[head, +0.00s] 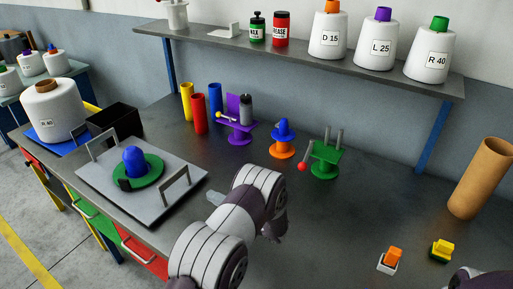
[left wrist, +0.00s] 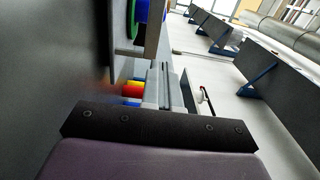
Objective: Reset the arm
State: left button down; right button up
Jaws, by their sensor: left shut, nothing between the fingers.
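My left arm reaches over the middle of the table from the bottom of the head view. My left gripper (head: 215,197) is mostly hidden behind its own arm links; a small light tip shows beside the tray's right handle. In the left wrist view the fingers of the gripper (left wrist: 165,88) are together, with nothing seen between them. Only a piece of my right arm shows at the bottom right corner of the head view; its gripper is out of view.
A grey tray (head: 92,188) with two handles holds a green disc with a blue peg (head: 134,160). Purple (head: 236,133), orange (head: 282,150) and green (head: 323,166) stands are behind the arm. A cardboard tube (head: 481,178) stands right. A shelf (head: 400,80) with bobbins runs behind.

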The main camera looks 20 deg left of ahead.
pick_arm(q)
jog(key=w+d+r+t+h, duration=0.5)
jog(key=w+d+t+h, duration=0.2)
jog(key=d+h, duration=0.5)
jog(key=s+d+r+g+h, duration=0.2)
jog(key=s+d+g+h, duration=0.35)
jog(key=s, duration=0.85)
jog(key=s+d+n+g, duration=0.1)
jog(key=s+g, duration=0.2)
jog(key=s, duration=0.9)
jog(key=shift+s+n+p, duration=0.25)
jog(key=shift+n+p, duration=0.05)
jog(key=shift+p, duration=0.05)
jog(key=shift+d, duration=0.1)
